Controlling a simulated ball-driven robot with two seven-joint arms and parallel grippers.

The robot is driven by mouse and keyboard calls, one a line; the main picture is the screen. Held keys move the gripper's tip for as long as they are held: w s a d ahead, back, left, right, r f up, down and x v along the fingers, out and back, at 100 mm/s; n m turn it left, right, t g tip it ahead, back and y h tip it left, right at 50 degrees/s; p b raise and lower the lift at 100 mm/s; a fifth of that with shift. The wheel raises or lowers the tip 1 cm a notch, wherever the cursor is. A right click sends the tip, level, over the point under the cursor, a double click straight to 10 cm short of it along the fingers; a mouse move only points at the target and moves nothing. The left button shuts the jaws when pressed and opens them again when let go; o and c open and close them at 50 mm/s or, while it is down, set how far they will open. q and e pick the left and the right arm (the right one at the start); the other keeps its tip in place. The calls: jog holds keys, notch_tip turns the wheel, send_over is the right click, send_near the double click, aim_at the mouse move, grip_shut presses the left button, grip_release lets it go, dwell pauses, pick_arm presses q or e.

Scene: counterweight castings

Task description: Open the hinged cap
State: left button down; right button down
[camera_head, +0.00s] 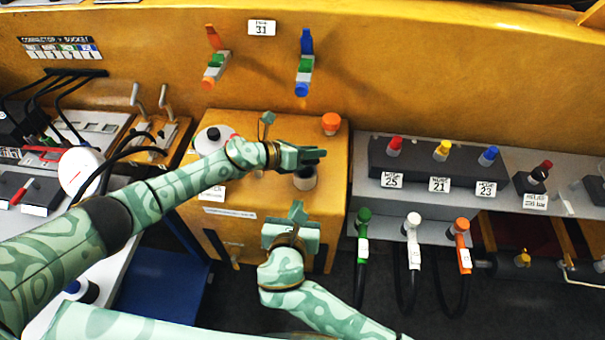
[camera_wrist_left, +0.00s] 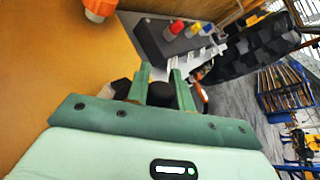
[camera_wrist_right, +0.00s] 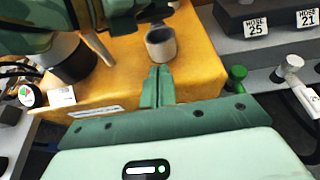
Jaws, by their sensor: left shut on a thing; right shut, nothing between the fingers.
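The hinge is hidden, and I cannot tell how far the cap is tilted. My right gripper (camera_head: 297,210) is shut and empty, in front of the neck and lower; it shows in the right wrist view (camera_wrist_right: 158,75).
An orange knob (camera_head: 331,123) and a small lever (camera_head: 267,120) stand behind the left gripper. A round white-and-black fitting (camera_head: 210,139) is on the box's left. Hose sockets and green, white and orange nozzles (camera_head: 413,228) are to the right.

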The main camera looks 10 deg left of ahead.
jog(key=x, duration=0.7)
jog(key=shift+w+f, duration=0.1)
jog(key=shift+w, duration=0.15)
pick_arm(q)
jog(key=shift+a, duration=0.1)
pick_arm(e)
jog(key=shift+w+r, duration=0.8)
jog(key=shift+r, duration=0.1)
jog(key=shift+w+r, duration=0.45)
jog(key=shift+r, duration=0.2)
jog(key=shift+w+r, duration=0.45)
jog(key=shift+r, duration=0.3)
pick_arm(q)
jog(key=c, duration=1.4)
grip_release()
jog(key=shift+o, duration=1)
jog(key=shift+s+f, duration=0.1)
